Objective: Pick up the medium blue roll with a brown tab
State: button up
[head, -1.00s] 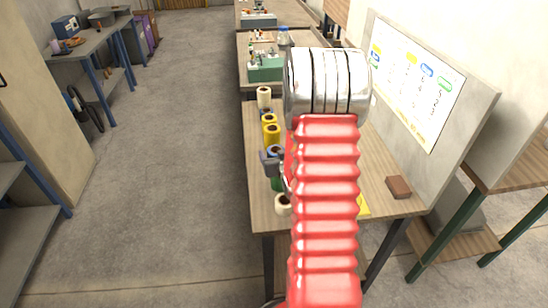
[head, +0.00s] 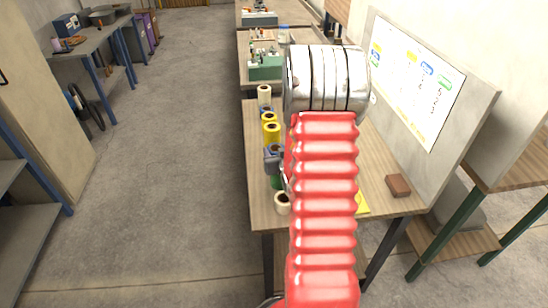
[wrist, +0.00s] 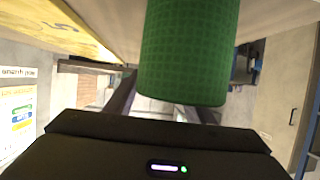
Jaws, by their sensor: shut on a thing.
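My gripper (head: 273,161) is at the row of rolls on the left side of the table, in the head view. In the wrist view a green roll (wrist: 188,50) fills the upper middle, close to the camera. The green roll (head: 276,183) also shows in part just in front of my gripper in the head view.
Yellow rolls (head: 271,131) and a cream roll (head: 264,93) stand behind my gripper; another cream roll (head: 283,203) stands in front. A brown block (head: 398,186) lies at the right of the table. An upright panel (head: 465,115) borders the right side.

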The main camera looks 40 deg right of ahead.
jog(key=c, duration=0.4)
jog(key=shift+o, duration=0.2)
jog(key=shift+r, duration=0.1)
notch_tip(320, 180, up, 10)
dwell(0.4)
dwell(0.5)
